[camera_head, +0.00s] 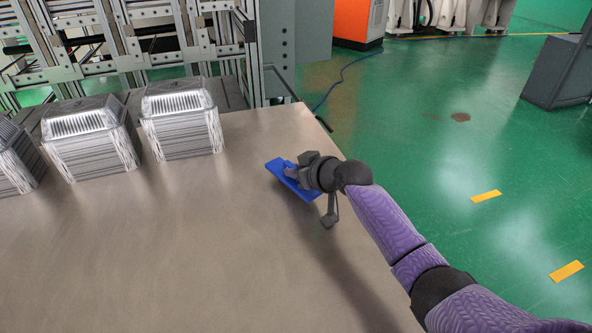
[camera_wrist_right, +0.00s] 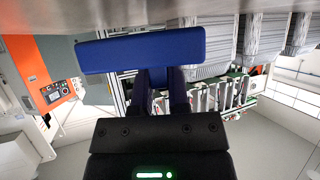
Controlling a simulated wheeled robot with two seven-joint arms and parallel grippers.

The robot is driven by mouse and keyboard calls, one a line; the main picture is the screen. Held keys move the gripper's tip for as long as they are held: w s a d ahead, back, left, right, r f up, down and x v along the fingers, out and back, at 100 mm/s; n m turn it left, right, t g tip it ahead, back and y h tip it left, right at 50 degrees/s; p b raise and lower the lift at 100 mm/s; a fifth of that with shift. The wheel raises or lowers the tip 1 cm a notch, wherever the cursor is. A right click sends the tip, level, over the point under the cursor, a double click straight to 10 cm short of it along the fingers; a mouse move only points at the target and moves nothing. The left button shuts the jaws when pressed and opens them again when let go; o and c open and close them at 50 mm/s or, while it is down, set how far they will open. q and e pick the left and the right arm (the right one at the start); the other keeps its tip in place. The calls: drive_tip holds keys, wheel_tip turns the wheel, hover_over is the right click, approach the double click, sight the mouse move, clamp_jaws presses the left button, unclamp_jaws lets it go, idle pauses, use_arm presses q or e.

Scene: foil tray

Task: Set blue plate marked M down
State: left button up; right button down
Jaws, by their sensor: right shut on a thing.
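The blue plate (camera_head: 276,167) is at the right part of the metal table in the head view, close to the table's right edge. My right gripper (camera_head: 294,172) is shut on it. In the right wrist view the plate (camera_wrist_right: 140,50) spans the jaws of the gripper (camera_wrist_right: 163,88), and the table surface shows just above it in the picture. I cannot tell whether the plate touches the table. The mark M cannot be made out. My left gripper is not in view.
Several stacks of foil trays (camera_head: 180,118) stand along the table's back left. The table (camera_head: 180,240) is clear in the middle and front. A metal frame (camera_head: 150,45) stands behind it. Green floor (camera_head: 450,130) lies beyond the right edge.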

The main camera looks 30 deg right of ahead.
drive_tip(key=shift+s+a+f, duration=0.1)
drive_tip(key=shift+s+f, duration=0.05)
drive_tip(key=shift+f, duration=0.5)
drive_tip(key=c, duration=0.6)
unclamp_jaws()
drive_tip(key=shift+f, duration=0.15)
drive_tip(key=shift+a, duration=0.1)
drive_tip(key=shift+r, duration=0.25)
drive_tip(key=r+p, duration=0.1)
drive_tip(key=s+p, duration=0.1)
drive_tip(key=s+r+p, duration=0.1)
drive_tip(key=shift+d+r, duration=0.25)
drive_tip(key=shift+r, duration=0.1)
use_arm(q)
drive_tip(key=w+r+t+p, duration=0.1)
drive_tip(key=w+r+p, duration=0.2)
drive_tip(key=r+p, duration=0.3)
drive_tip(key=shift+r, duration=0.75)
use_arm(e)
drive_tip(key=v, duration=0.9)
drive_tip(key=shift+s+f, duration=0.1)
drive_tip(key=shift+s, duration=0.05)
